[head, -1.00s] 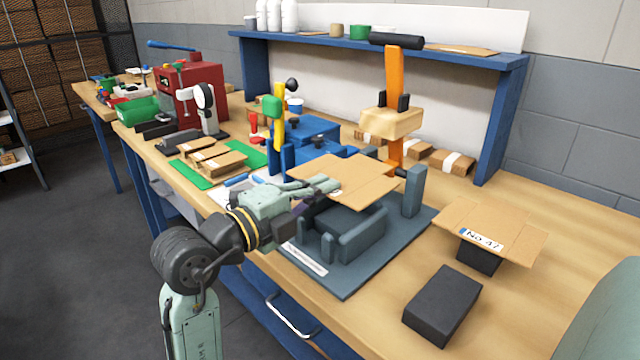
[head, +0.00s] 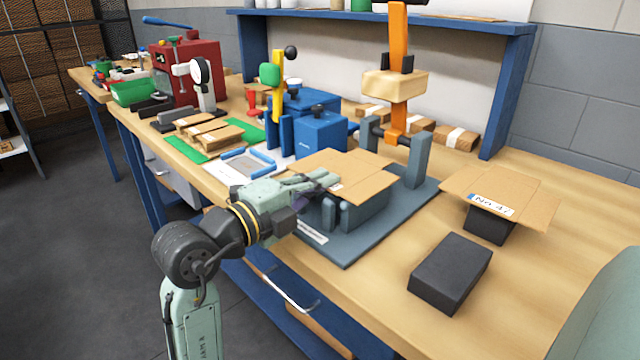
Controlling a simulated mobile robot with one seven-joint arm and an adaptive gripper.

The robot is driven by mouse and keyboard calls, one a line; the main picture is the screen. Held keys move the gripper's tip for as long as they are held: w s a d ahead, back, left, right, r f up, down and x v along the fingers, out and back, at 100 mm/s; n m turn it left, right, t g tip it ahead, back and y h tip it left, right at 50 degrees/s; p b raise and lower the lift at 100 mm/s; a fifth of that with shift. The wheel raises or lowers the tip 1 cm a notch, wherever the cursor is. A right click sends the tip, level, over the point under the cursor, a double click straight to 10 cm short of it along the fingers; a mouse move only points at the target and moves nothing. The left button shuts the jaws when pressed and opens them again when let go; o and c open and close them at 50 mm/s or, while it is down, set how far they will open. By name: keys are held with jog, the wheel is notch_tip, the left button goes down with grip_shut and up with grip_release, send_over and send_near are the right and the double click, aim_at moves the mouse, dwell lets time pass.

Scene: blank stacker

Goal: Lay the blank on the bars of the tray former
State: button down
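The brown cardboard blank (head: 362,181) lies roughly level over the tray former (head: 372,213), covering most of its bars. Its near left edge is between the fingers of my gripper (head: 322,181), which reaches in from the left and appears shut on it. The blank is very close above the bars or touching them; I cannot tell which. The former's dark grey front posts show below the blank. Its orange upright lever (head: 397,70) with a wooden block stands behind.
Another blank marked with a label (head: 510,194) rests on a dark stand at the right, with a black block (head: 451,272) in front. Blue fixtures (head: 320,133) stand left of the former. The bench (head: 560,275) is clear at the far right.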

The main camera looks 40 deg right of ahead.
dwell(0.4)
jog(key=c, duration=1.7)
grip_release()
jog(key=shift+s+a+b, duration=0.15)
jog(key=shift+a+b, duration=0.6)
jog(key=shift+a, duration=1.15)
jog(key=shift+s+a+b, duration=0.15)
jog(key=shift+a+b, duration=0.55)
jog(key=shift+a, duration=1.15)
